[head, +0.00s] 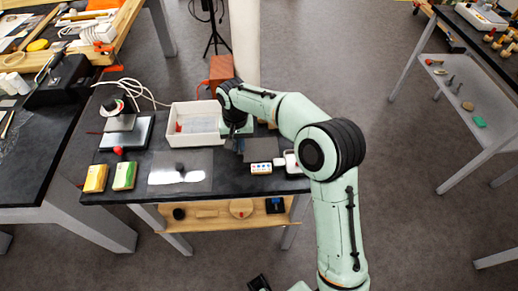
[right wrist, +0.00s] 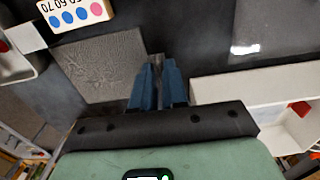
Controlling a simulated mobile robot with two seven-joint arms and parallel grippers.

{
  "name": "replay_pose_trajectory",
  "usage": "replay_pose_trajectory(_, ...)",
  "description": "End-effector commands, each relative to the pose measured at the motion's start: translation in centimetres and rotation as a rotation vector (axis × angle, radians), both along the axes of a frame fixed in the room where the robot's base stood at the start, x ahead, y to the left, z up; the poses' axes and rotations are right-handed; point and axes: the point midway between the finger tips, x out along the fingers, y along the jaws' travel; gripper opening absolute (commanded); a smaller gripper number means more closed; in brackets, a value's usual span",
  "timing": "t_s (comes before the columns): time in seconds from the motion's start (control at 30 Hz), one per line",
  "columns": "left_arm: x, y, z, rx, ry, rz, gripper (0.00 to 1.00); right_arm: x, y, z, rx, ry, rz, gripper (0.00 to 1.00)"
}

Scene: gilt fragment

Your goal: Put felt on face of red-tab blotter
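A flat grey textured square (right wrist: 105,65), perhaps the felt, lies on the dark table beside my right gripper; it also shows in the head view (head: 260,150), partly hidden by my arm. A white bin (head: 192,111) stands left of that gripper. A red piece (head: 178,127) shows inside it and also in the right wrist view (right wrist: 300,108); I cannot tell whether it is the blotter's tab. My right gripper (right wrist: 157,66) points down over the table between square and bin. Its blue fingers are close together, with nothing clearly held.
A metal sheet with a dark knob (head: 180,170) lies in front of the bin. A card with coloured dots (head: 261,168) lies near the front edge.

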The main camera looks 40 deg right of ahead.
Motion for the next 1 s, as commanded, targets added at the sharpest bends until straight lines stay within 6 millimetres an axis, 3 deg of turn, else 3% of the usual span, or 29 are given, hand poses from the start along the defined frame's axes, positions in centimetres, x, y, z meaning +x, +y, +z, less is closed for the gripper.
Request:
replay_pose_trajectory(0.57, 0.1, 0.0, 0.2, 0.000, -0.001, 0.000, 0.43, 0.1, 0.0, 1.0, 0.000, -0.004, 0.000, 0.00)
replay_pose_trajectory(0.77, 0.2, 0.0, 0.6, 0.000, -0.002, 0.000, 0.43, 0.1, 0.0, 3.9, 0.000, -0.006, 0.001, 0.00)
replay_pose_trajectory(1.0, 0.9, 0.0, 2.1, 0.000, -0.010, 0.000, 0.43, 0.2, 0.0, 10.6, 0.000, -0.008, 0.001, 0.00)
